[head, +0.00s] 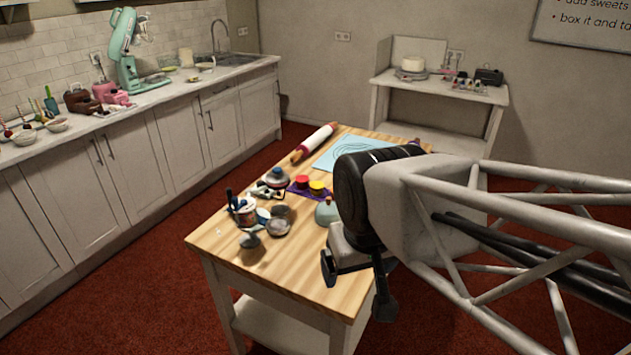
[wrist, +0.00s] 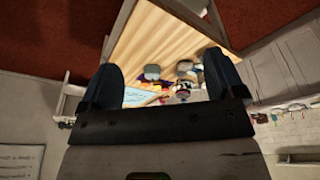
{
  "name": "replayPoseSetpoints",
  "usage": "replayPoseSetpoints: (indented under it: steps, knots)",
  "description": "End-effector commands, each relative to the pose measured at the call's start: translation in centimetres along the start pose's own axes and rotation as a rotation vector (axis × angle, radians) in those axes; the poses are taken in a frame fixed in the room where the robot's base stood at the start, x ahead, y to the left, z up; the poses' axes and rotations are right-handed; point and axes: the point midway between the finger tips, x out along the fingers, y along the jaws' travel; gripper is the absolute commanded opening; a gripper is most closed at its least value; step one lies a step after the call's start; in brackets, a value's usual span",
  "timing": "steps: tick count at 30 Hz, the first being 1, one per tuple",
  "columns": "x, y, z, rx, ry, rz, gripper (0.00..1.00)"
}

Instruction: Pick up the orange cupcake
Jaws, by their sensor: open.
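A small yellow-orange item (head: 317,187), possibly the orange cupcake, sits beside a red one (head: 302,181) on a purple mat (head: 299,192) on the wooden table. I cannot make out its shape well. My gripper (head: 356,283) is open and empty. It hangs near the table's front right edge, nearer the head camera than the item and to its right. In the wrist view my two fingers (wrist: 160,72) stand wide apart. The table items show small between and beyond them, and no cupcake can be clearly told there.
On the table (head: 225,245) are a rolling pin (head: 314,143), a light blue mat (head: 350,152), a rounded green-grey item (head: 327,212) close to the small coloured pair, and several pots and tools (head: 250,212) at the left. Cabinets line the left wall.

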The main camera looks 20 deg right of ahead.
Motion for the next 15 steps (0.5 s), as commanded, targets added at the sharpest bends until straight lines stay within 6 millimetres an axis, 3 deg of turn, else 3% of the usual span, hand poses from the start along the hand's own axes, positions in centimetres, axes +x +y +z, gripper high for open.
replayPoseSetpoints:
  steps: [15]
  knots:
    - [0.2,-0.2,-1.1,0.045,-0.016,-0.027,0.89]
